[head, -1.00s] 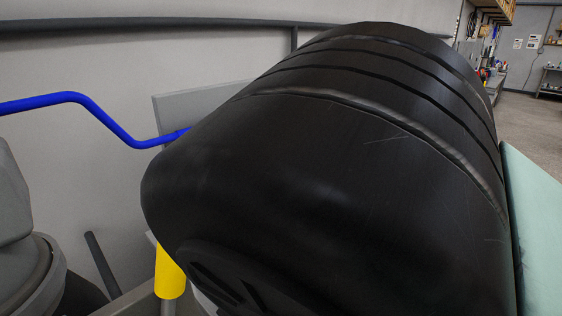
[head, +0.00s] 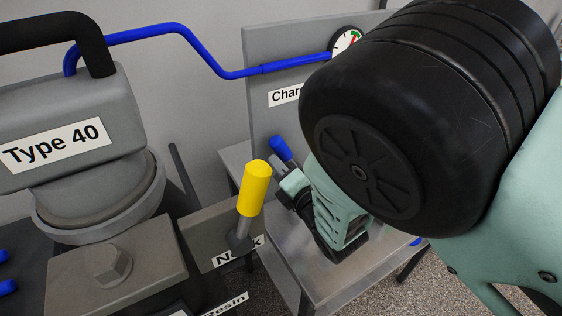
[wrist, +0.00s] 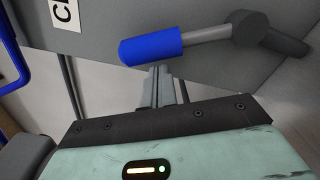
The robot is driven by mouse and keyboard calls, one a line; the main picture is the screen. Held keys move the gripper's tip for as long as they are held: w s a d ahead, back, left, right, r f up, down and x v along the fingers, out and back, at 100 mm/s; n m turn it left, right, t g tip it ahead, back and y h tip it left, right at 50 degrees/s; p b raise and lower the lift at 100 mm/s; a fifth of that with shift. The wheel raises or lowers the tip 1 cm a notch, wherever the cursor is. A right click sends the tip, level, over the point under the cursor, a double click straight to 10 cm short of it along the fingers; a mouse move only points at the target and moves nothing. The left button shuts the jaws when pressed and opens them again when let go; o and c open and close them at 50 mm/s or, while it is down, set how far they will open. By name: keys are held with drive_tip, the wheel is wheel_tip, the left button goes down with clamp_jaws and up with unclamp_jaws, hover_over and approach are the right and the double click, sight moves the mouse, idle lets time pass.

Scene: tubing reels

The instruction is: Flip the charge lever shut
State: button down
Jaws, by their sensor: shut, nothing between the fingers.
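The charge lever shows in the wrist view as a blue grip (wrist: 151,46) on a grey rod, running right to a dark pivot (wrist: 250,33) on the grey panel. In the head view its blue grip (head: 281,148) stands tilted in front of the panel marked "Char…" (head: 285,95); its lower part is mostly hidden by my arm. My gripper (wrist: 160,72) is shut and empty, with its fingertips just below the blue grip in the picture. I cannot tell whether they touch it. In the head view my gripper (head: 279,167) is small and partly hidden beside the lever.
A yellow-handled lever (head: 254,188) stands close left of my gripper. A grey "Type 40" unit (head: 70,130) is at left. A blue pipe (head: 190,42) runs to a gauge (head: 346,43) at the panel's top. A metal stand (head: 285,262) lies below.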

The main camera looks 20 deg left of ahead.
drive_tip(key=shift+w+d+r+m+b, duration=0.2)
drive_tip(key=shift+r+m+b, duration=0.05)
drive_tip(key=shift+m+b, duration=0.15)
drive_tip(key=shift+w, duration=0.1)
drive_tip(key=shift+w+d+r+m+b, duration=0.4)
drive_tip(key=shift+w+d+m+b, duration=0.15)
drive_tip(key=shift+m+b, duration=0.5)
drive_tip(key=w+d+r+m+b, duration=0.1)
drive_tip(key=w+d+m+b, duration=0.4)
drive_tip(key=b, duration=0.5)
drive_tip(key=shift+w+r+m, duration=0.15)
drive_tip(key=shift+w+m, duration=0.2)
drive_tip(key=shift+m, duration=0.8)
